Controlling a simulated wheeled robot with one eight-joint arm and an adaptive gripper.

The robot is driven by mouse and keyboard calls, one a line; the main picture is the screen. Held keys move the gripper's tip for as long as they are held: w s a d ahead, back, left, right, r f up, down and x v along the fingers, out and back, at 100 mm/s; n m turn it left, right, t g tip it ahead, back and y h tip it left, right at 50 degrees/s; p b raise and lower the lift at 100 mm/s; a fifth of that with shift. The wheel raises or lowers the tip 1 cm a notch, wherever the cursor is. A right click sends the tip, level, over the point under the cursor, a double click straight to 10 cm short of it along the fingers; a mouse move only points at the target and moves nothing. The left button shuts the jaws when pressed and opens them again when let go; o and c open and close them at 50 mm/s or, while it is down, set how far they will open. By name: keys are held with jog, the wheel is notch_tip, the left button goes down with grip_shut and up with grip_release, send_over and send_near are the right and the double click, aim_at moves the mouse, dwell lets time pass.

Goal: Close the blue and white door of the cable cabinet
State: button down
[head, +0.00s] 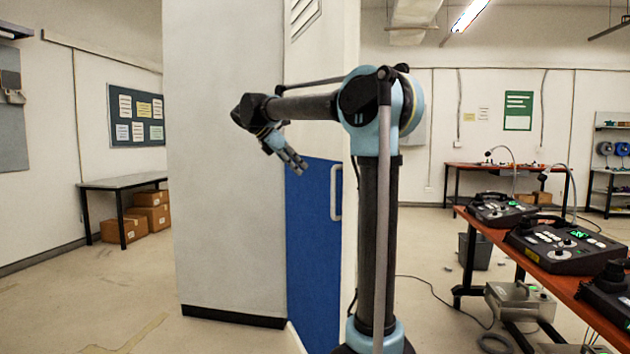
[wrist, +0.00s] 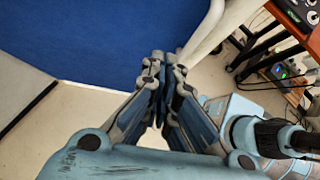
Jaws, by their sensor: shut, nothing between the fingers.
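The cable cabinet (head: 222,150) is a tall off-white box with a dark base strip in the head view. Its door has a white upper part with vent slots (head: 305,14) and a blue lower panel (head: 308,250). A white handle (head: 336,192) is at the panel's right side. How far the door stands open is hard to tell. My gripper (head: 299,166) is shut and empty, left of the handle, near the blue panel's upper edge. In the wrist view, the shut fingers (wrist: 160,72) appear against the blue panel (wrist: 80,38), beside the white handle (wrist: 206,32). Contact is unclear.
An orange-topped table (head: 572,285) with several paging phones (head: 565,245) stands on the right. A grey box (head: 520,300) and cables are below it. A table (head: 125,182) with cardboard boxes (head: 122,230) is at the left wall. The floor (head: 120,295) left of the cabinet is clear.

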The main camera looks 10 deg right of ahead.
send_near(337, 193)
notch_tip(337, 193, down, 4)
jog(key=shift+w+d+r, duration=0.15)
jog(key=shift+w+d, duration=0.1)
jog(key=shift+d, duration=0.5)
jog(key=shift+w+d+r, duration=0.2)
jog(key=shift+w+d, duration=0.05)
jog(key=shift+d, duration=0.5)
